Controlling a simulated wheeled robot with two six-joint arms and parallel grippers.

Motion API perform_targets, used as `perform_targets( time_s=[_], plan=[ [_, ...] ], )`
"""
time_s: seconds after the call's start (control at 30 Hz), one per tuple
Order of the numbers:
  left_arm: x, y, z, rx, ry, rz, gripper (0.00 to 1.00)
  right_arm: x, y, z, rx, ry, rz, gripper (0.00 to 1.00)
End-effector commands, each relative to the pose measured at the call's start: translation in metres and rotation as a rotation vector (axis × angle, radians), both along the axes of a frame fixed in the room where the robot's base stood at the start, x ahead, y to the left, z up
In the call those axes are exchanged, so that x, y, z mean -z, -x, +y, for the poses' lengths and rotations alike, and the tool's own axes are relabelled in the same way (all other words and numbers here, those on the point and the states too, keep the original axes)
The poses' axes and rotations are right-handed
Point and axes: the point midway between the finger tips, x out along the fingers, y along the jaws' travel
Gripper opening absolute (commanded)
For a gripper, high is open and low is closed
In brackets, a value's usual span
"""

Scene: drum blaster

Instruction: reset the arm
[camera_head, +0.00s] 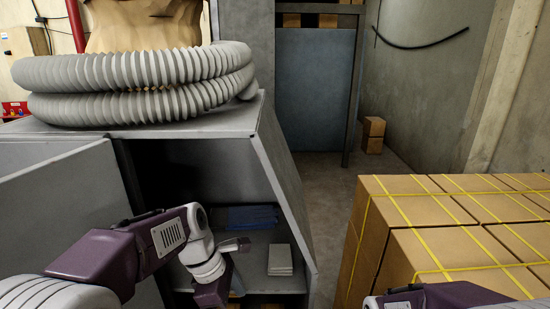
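My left arm comes in from the lower left, purple and white, and bends down at its wrist in front of the open grey cabinet (282,190). My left gripper (238,246) is at the cabinet opening, seen partly behind the wrist. Its fingers are small and partly hidden, so I cannot tell whether it is open or shut. No held object shows there. Only a purple and white piece of my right arm shows at the bottom right edge, in front of the boxes. My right gripper is out of view.
A blue folded item (252,217) and a pale stack (280,260) lie inside the cabinet. A ribbed grey hose (140,85) lies coiled on top. Strapped cardboard boxes (440,215) fill the right. Clear floor (325,200) runs between cabinet and boxes.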

Motion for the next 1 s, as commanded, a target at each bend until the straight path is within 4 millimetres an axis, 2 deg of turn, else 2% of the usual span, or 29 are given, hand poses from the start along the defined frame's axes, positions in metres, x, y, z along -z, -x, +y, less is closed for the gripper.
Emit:
perform_targets(
  time_s=[0.17, 0.27, 0.4, 0.5, 0.6, 0.7, 1.0],
  plan=[
    [0.049, 0.032, 0.036, 0.233, -0.085, -0.05, 1.0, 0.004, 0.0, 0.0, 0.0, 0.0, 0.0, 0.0],
    [0.075, 0.052, 0.056, 0.452, -0.133, -0.098, 1.0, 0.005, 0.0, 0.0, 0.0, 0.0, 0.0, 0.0],
    [0.109, 0.079, 0.08, 0.884, -0.191, -0.182, 1.0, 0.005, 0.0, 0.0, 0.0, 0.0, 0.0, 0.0],
    [0.124, 0.086, 0.089, 1.219, -0.223, -0.257, 1.0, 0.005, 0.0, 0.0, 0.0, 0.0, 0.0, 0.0],
    [0.126, 0.073, 0.092, 1.435, -0.26, -0.332, 1.0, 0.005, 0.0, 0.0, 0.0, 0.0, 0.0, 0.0],
    [0.125, 0.068, 0.091, 1.528, -0.27, -0.36, 1.0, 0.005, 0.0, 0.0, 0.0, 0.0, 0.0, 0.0],
    [0.125, 0.068, 0.091, 1.545, -0.267, -0.361, 1.0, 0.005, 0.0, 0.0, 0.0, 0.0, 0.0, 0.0]
  ],
)
